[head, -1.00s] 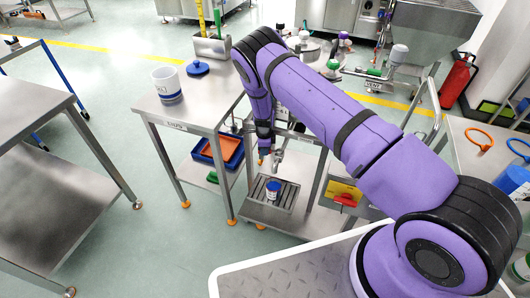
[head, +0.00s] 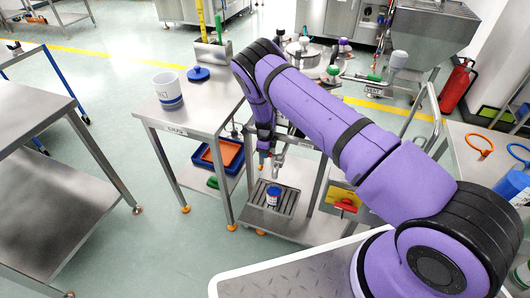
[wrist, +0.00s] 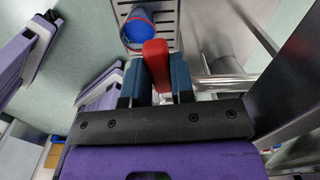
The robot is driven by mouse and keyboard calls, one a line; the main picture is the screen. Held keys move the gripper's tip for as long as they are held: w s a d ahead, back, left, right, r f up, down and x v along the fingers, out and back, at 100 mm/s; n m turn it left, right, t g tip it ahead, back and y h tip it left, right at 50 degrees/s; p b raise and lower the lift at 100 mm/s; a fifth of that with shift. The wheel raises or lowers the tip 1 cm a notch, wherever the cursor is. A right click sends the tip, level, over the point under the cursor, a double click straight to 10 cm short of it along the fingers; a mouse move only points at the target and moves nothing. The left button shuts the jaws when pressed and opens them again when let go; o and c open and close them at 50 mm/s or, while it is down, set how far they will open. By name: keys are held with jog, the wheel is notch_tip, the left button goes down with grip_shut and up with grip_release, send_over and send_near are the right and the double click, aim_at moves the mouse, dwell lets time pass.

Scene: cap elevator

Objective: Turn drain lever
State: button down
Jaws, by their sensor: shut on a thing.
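My gripper (wrist: 156,78) is shut on a red lever handle (wrist: 156,58), with one blue-grey finger pad on each side of it. In the head view my gripper (head: 267,152) points down next to a metal pipe (head: 279,159), above a slotted drain tray (head: 292,202). The handle is hard to make out there, behind the fingers. In the wrist view a metal pipe (wrist: 225,82) runs to the right of the handle. The lever's pivot is not clearly visible.
A blue-and-white cup (head: 273,195) stands on the tray below my gripper. It also shows in the wrist view (wrist: 138,27). A yellow box with a red knob (head: 346,206) is to the right. A steel table (head: 205,112) stands left, with a white bucket (head: 168,91).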

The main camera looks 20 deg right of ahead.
jog(key=c, duration=1)
grip_release()
jog(key=shift+o, duration=0.2)
notch_tip(320, 180, up, 11)
jog(key=shift+f, duration=0.1)
